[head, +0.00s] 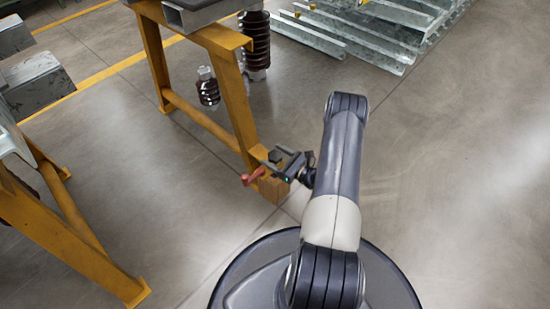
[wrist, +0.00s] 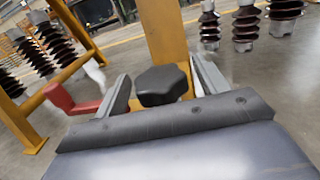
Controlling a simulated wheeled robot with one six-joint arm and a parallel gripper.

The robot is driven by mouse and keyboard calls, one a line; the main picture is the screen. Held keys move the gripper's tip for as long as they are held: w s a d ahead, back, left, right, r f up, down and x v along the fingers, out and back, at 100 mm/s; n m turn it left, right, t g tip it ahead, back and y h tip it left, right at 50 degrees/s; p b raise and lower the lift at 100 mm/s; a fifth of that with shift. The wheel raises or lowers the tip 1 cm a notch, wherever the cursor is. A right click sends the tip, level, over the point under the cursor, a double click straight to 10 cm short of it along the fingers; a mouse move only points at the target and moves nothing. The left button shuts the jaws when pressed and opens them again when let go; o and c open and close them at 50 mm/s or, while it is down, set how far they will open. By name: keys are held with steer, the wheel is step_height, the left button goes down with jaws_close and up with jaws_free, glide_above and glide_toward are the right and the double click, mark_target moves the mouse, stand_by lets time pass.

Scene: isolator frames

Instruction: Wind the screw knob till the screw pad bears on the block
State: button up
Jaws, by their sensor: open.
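The black lobed screw knob (wrist: 163,86) shows in the wrist view between the two fingers of my gripper (wrist: 161,72), with a gap visible on both sides. My gripper is open. In the head view the knob (head: 275,156) is a small dark shape beside my gripper (head: 286,162), at the leg of a yellow trestle.
The yellow trestle (head: 235,105) stands close in front of my gripper. Another yellow trestle (head: 75,240) stands at the left. Brown ribbed insulators (head: 255,45) are behind, and galvanised steel profiles (head: 350,35) lie at the back. The floor at the right is clear.

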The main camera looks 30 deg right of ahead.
steer(key=shift+w, duration=0.1)
steer(key=shift+c, duration=0.4)
steer(key=c, duration=0.9)
steer(key=shift+a+m+h, duration=0.1)
steer(key=shift+m+h, duration=0.3)
steer(key=shift+h, duration=0.1)
steer(key=m+t+h, duration=0.1)
steer(key=m+h, duration=0.1)
steer(key=h, duration=0.1)
steer(key=shift+t+h, duration=0.3)
steer(key=shift+m+h, duration=1.6)
steer(key=shift+h, duration=0.6)
steer(key=shift+h, duration=0.3)
steer(key=o, duration=1)
